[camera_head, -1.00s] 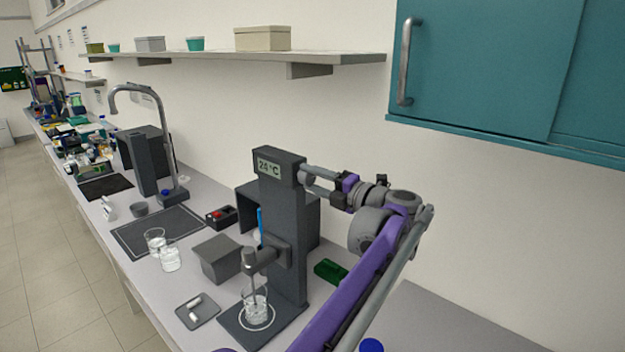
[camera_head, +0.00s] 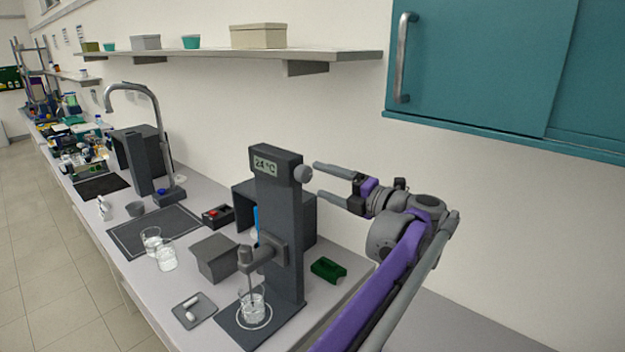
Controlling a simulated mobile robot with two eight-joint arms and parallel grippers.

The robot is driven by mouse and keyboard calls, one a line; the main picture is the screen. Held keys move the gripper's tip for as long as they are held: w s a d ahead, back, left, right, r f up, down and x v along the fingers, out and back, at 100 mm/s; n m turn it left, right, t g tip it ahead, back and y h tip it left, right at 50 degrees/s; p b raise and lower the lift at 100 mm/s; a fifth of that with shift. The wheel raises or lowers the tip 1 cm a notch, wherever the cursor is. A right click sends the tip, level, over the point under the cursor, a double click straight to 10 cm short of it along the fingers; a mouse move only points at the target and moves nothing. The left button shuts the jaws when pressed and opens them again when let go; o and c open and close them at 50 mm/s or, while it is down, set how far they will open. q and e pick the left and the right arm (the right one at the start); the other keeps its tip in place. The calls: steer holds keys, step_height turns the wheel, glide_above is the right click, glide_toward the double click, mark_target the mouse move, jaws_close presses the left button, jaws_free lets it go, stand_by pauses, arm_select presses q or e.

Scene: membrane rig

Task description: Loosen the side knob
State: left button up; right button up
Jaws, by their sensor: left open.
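The side knob (camera_head: 303,173) is a round grey knob on the right side of the dark upright rig (camera_head: 279,220), just below and right of its "24 °C" display. My left gripper (camera_head: 319,181) is open to the right of the knob. Its two grey fingers point at the knob, one above the other. They appear clear of it, with a small gap, and nothing is between them. The turn of the knob cannot be told. My right gripper is not in view.
A glass beaker (camera_head: 252,306) stands on the rig's base under a clamp arm (camera_head: 258,256). A grey box (camera_head: 214,259), a small tray (camera_head: 194,311) and a green block (camera_head: 328,270) lie nearby. A shelf (camera_head: 230,54) and a teal cabinet (camera_head: 480,70) hang above.

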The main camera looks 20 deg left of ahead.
arm_select(q)
steer(key=v, duration=0.6)
steer(key=shift+a, duration=0.1)
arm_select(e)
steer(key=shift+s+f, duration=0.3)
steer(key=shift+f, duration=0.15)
arm_select(q)
steer(key=shift+a, duration=0.1)
step_height(320, 180, up, 6)
steer(key=w+m+t+h, duration=0.2)
steer(key=m+t+h, duration=0.5)
steer(key=m+t, duration=0.5)
steer(key=s+d+f+m+g+h, duration=0.1)
steer(key=s+f+m+g+h, duration=0.1)
steer(key=s+f+m+h, duration=0.45)
steer(key=s+d+f+m+g+h, duration=0.1)
steer(key=s+f+m+g+h, duration=0.1)
steer(key=s+f+m, duration=0.5)
steer(key=s+d+f+m+g+h, duration=0.15)
steer(key=f+m+h, duration=0.35)
steer(key=f, duration=0.5)
steer(key=s+a+f+m+g+y, duration=0.1)
steer(key=s+a+f+g+y, duration=0.1)
steer(key=s+f, duration=0.7)
steer(key=s+a+f+m+g+y, duration=0.2)
steer(key=s+a+f+g, duration=0.3)
steer(key=s+f, duration=0.3)
steer(key=shift+s+a+f, duration=0.4)
steer(key=shift+a+f, duration=0.05)
